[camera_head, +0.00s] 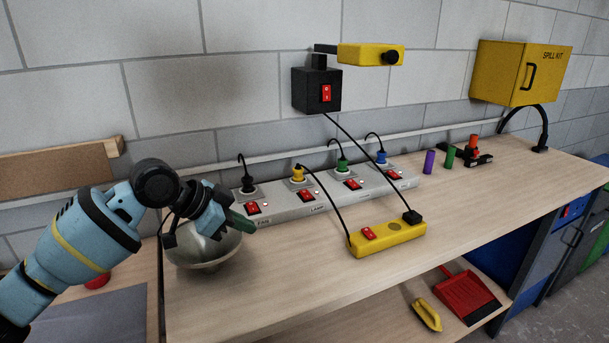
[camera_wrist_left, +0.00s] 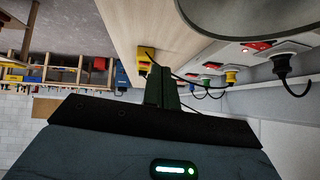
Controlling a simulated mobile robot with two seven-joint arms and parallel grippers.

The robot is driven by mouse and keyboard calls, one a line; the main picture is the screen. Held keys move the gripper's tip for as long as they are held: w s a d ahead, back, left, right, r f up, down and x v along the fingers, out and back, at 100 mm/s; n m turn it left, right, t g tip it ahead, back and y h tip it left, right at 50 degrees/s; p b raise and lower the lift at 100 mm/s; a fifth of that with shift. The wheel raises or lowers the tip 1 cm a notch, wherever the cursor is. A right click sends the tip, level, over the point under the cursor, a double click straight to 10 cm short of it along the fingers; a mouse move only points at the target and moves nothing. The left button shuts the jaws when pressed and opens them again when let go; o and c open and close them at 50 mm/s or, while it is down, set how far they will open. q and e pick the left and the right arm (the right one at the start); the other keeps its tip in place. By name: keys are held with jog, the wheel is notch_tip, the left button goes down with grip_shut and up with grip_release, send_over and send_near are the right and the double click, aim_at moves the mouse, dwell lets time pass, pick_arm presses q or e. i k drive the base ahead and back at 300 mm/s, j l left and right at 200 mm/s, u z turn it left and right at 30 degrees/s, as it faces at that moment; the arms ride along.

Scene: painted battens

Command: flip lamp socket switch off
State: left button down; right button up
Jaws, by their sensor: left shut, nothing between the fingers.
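A grey socket strip (camera_head: 285,213) lies along the back of the bench with several sockets, each with a red rocker switch. The second socket from the left has a label that seems to read LAMP, a yellow plug (camera_head: 297,174) and a red switch (camera_head: 307,195). My left gripper (camera_head: 246,224) is shut and empty, just in front of the strip's left end, near the leftmost switch (camera_head: 252,208) and left of the lamp switch. In the left wrist view its closed fingers (camera_wrist_left: 162,88) show, with the yellow plug (camera_wrist_left: 230,76) to their right. My right gripper is not in view.
A yellow power strip (camera_head: 388,238) lies in front of the grey one, with cords crossing between. A black switch box (camera_head: 317,91) hangs on the wall. The front of the bench is clear.

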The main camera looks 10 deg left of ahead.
aim_at(304, 193)
jog(key=i, duration=0.85)
